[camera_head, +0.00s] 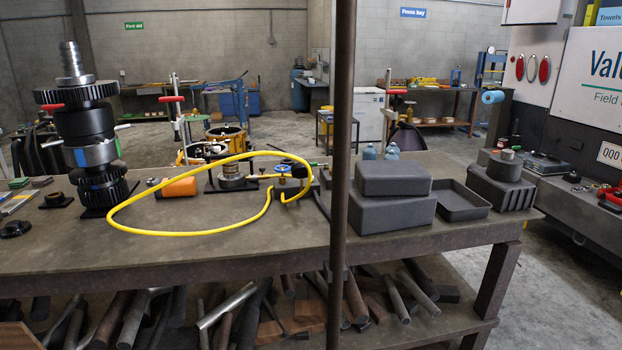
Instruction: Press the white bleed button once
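I cannot make out a white bleed button in this view; it may be hidden or too small to tell. A yellow hose (190,234) loops over the workbench (290,242) and ends near small brass and blue fittings (283,170). Neither of my grippers is in view.
A dark vertical post (342,120) crosses the middle of the view. A tall gear stack (90,145) and an orange block (178,187) stand on the left. Grey cases (392,213) and an open tray (461,201) stand on the right. The bench's front middle is mostly clear.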

